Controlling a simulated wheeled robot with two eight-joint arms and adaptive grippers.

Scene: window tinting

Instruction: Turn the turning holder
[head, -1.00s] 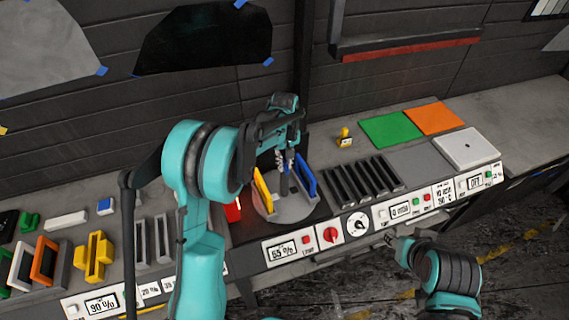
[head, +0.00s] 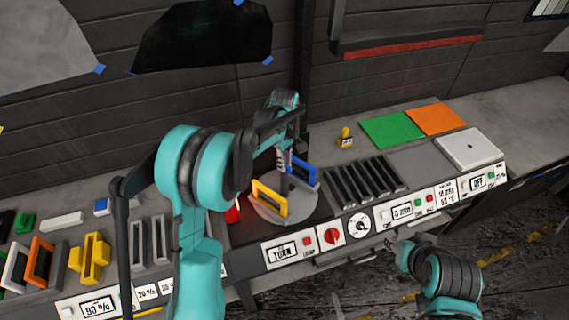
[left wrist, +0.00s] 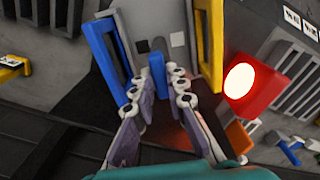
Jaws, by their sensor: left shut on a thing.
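The turning holder is a round grey disc (head: 262,213) bearing an upright yellow frame (head: 269,199) at its front left and a blue frame (head: 303,170) at its back right. Both frames also show in the left wrist view, blue (left wrist: 104,62) at left and yellow (left wrist: 208,45) at right. My left gripper (head: 284,168) is over the disc's middle, between the frames. In the left wrist view its fingers (left wrist: 157,88) are shut on a small blue handle (left wrist: 157,70) at the holder's centre. My right gripper (head: 391,242) is low in front of the bench; its fingers are too small to judge.
A display (head: 283,252) on the front panel reads TURN. A red lamp (left wrist: 242,80) glows beside the holder. A slotted black rack (head: 365,185) stands to the right. Coloured frames (head: 92,258) stand at left. Green (head: 391,129) and orange (head: 434,118) sheets lie at back right.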

